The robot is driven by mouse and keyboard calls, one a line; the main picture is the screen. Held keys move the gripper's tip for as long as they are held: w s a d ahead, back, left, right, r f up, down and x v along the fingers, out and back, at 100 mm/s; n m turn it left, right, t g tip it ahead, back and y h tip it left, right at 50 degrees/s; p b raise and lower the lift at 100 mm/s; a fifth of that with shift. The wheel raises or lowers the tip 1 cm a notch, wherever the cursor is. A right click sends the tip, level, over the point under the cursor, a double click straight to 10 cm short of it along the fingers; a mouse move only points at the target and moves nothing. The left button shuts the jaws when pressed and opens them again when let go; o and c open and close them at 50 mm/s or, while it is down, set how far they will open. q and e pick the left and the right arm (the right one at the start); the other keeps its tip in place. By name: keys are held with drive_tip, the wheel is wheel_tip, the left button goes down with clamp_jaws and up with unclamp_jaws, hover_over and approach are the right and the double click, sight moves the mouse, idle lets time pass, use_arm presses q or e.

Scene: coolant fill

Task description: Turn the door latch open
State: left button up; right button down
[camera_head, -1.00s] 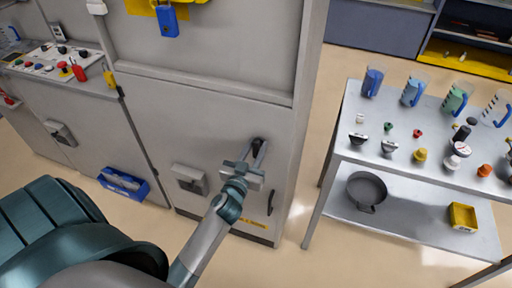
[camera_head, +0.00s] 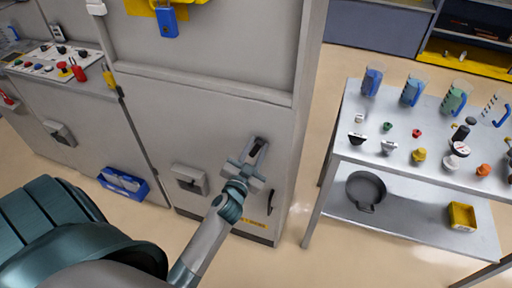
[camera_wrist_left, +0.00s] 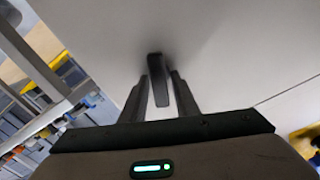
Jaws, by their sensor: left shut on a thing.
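The door latch (camera_head: 261,148) is a small dark handle on the lower grey cabinet door (camera_head: 225,130), near the door's right side. My left gripper (camera_head: 256,152) reaches it from below in the head view, with its fingers around it. In the left wrist view the black latch handle (camera_wrist_left: 158,82) lies lengthwise between the two fingers of my left gripper (camera_wrist_left: 160,88), which are shut on it. The fingers hide part of the handle in the head view. My right gripper is in neither view.
A metal table (camera_head: 345,140) with jugs, caps and small parts stands to the right, a round pan (camera_head: 367,188) and yellow bin (camera_head: 462,216) on its lower shelf. A blue bin (camera_head: 123,183) is at the left. Open floor lies between cabinet and table.

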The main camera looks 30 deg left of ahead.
use_arm(q)
drive_tip(key=m, duration=0.6)
drive_tip(key=shift+d+f+m, duration=0.1)
drive_tip(key=shift+d+m, duration=0.1)
drive_tip(key=shift+m, duration=0.1)
drive_tip(key=m, duration=0.3)
drive_tip(key=shift+f+m, duration=0.15)
drive_tip(key=shift+m, duration=0.15)
drive_tip(key=shift+d+f+m, duration=0.1)
drive_tip(key=shift+m, duration=1.5)
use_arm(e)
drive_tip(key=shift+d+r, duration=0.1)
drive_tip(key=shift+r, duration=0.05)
use_arm(q)
drive_tip(key=o, duration=0.8)
drive_tip(key=shift+c, duration=0.2)
